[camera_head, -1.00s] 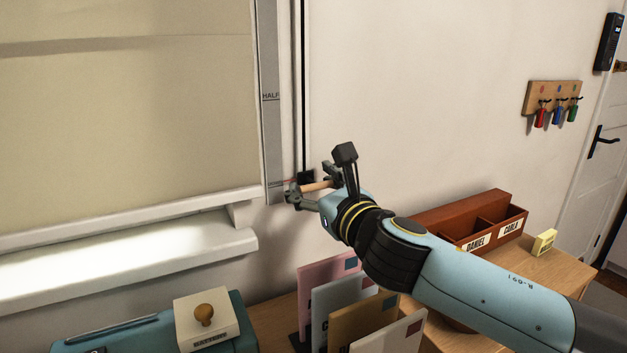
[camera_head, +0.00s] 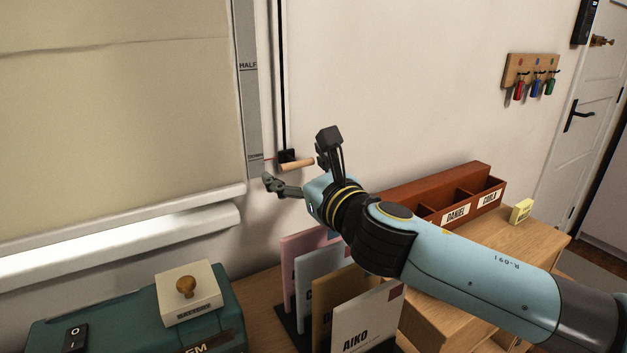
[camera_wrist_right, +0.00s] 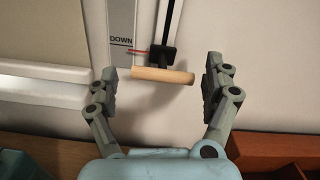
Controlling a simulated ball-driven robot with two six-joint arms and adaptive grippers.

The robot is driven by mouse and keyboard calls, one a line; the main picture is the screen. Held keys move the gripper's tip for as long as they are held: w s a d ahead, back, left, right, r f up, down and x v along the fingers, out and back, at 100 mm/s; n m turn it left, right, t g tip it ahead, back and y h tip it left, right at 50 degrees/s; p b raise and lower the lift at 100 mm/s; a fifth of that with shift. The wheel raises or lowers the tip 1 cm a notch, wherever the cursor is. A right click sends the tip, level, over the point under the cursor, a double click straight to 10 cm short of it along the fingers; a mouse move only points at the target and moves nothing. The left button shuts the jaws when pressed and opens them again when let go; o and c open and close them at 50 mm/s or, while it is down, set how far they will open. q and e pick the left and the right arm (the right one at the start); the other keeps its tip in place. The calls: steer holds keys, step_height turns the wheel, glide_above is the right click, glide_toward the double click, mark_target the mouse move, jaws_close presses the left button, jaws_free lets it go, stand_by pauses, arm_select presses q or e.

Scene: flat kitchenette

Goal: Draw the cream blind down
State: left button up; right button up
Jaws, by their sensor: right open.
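The cream blind (camera_head: 110,110) covers the window in the head view, its fabric reaching down to the white sill. A wooden handle (camera_head: 297,164) on a black slider (camera_head: 287,157) sits at the low end of a dark vertical track. In the wrist view the handle (camera_wrist_right: 162,76) is level with the DOWN mark, and a red pointer (camera_wrist_right: 138,51) is beside that word. My right gripper (camera_head: 299,160) is open; in the wrist view its fingers (camera_wrist_right: 161,85) stand left and right of the handle with gaps, apart from it. My left gripper is out of view.
A grey scale strip (camera_head: 248,110) marked HALF runs beside the blind. Below stand a letter rack with several cards (camera_head: 365,325), a teal box (camera_head: 120,310) with a stamp block (camera_head: 188,295), and a red-brown name tray (camera_head: 430,194).

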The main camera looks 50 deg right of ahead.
steer(key=v, duration=1.1)
